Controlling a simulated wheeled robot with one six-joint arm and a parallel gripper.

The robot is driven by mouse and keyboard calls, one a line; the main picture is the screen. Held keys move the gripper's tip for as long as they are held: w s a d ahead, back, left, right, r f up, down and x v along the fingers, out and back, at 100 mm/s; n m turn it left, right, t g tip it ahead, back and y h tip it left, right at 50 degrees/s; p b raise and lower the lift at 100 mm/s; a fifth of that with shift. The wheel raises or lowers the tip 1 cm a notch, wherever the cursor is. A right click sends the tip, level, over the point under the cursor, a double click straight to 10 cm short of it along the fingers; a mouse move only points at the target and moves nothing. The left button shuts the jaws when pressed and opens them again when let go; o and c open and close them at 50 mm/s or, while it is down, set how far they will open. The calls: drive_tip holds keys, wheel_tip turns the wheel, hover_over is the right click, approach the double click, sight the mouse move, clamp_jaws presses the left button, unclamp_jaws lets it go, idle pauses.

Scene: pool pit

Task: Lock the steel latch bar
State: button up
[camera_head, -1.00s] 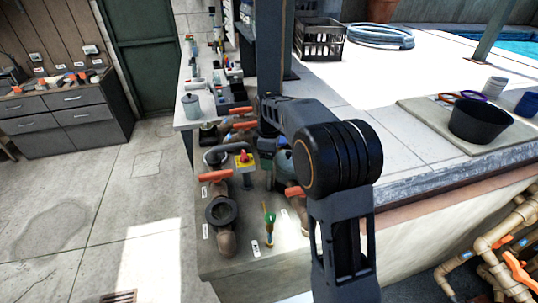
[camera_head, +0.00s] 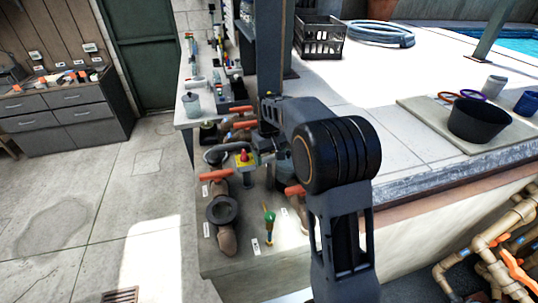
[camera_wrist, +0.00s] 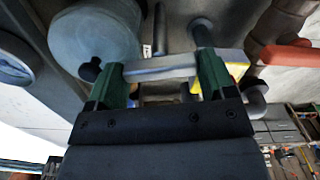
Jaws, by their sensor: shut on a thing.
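The steel latch bar (camera_wrist: 160,67) is a grey flat bar crossing the upper middle of the wrist view. My gripper (camera_wrist: 160,75) has its two green fingers shut on it, one near each end of the visible length. A dark round knob shows at the bar's left end, and a dark post stands behind its right part. In the head view my gripper (camera_head: 264,151) is over the bench, beside the red button on its yellow box; my own arm hides most of the bar there.
A red button on a yellow box (camera_head: 244,158) stands close left of my gripper. Pipe fittings with orange handles (camera_head: 216,174) crowd the bench. A blue-grey rounded body (camera_wrist: 95,35) lies close by in the wrist view. Open floor (camera_head: 90,210) is to the left.

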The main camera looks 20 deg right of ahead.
sight(269, 156)
drive_tip(key=shift+m, duration=1.1)
drive_tip(key=o, duration=0.9)
wheel_tip(269, 156, up, 14)
drive_tip(key=shift+f, duration=0.1)
drive_tip(key=shift+w, duration=0.1)
